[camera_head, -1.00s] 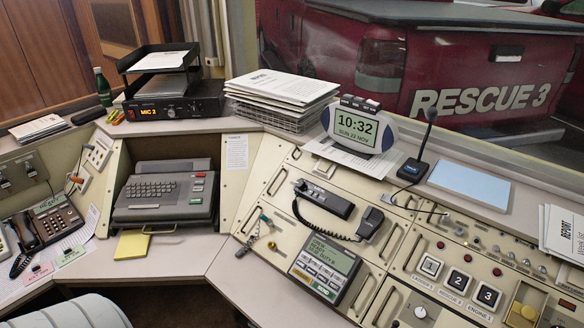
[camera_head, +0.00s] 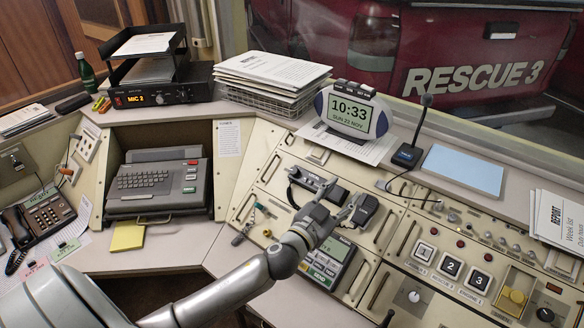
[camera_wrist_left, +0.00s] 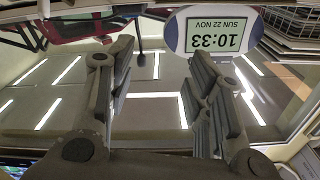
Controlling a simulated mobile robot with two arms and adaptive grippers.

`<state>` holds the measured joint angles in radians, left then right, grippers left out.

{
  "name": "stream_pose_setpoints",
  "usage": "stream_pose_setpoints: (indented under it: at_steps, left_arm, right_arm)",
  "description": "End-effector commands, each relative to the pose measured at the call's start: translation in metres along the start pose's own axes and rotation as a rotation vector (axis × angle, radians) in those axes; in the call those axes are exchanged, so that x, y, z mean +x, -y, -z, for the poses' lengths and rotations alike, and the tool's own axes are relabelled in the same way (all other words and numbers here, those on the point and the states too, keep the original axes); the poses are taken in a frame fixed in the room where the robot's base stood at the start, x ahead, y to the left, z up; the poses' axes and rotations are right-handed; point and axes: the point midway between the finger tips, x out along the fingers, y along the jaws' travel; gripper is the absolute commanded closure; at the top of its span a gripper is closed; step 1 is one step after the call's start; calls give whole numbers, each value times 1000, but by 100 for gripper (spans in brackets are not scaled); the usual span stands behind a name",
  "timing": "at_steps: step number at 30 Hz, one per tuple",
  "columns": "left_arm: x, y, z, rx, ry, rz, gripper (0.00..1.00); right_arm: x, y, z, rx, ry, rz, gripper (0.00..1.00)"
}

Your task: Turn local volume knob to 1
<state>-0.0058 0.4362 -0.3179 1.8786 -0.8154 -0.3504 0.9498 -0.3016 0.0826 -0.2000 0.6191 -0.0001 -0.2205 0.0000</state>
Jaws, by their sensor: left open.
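I cannot tell which control is the local volume knob, as the small labels are unreadable. A round knob with a pale face (camera_head: 414,296) sits low on the right console panel. My left gripper (camera_head: 343,196) is open and empty above the console, in front of the handset area, apart from these knobs. In the left wrist view its spread fingers (camera_wrist_left: 160,62) have nothing between them. My right gripper is not in view.
The handset (camera_head: 365,209) and a grey keypad unit (camera_head: 328,262) are close to my left gripper. The clock (camera_head: 350,112) and desk microphone (camera_head: 407,154) stand behind. Buttons numbered 1 to 3 (camera_head: 451,268) lie right. A radio (camera_head: 160,95) reads MIC 2.

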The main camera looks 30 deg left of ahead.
Motion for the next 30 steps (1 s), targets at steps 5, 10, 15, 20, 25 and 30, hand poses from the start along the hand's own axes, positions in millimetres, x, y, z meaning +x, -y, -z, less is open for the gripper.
stream_pose_setpoints:
  at_steps: [5,10,15,20,25,30]
  left_arm:
    - [33,-21,58,105,-208,-247,53]
    - [48,-37,68,230,-218,-514,53]
    - [57,-20,41,365,-35,-722,53]
    - [62,40,2,467,282,-790,53]
    - [53,131,-27,505,645,-708,53]
    - [38,195,-36,493,869,-593,53]
  right_arm:
    - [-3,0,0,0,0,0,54]
    - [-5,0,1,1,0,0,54]
    - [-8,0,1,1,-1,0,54]
    - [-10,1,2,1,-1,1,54]
    - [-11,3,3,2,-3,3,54]
    - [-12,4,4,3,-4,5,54]
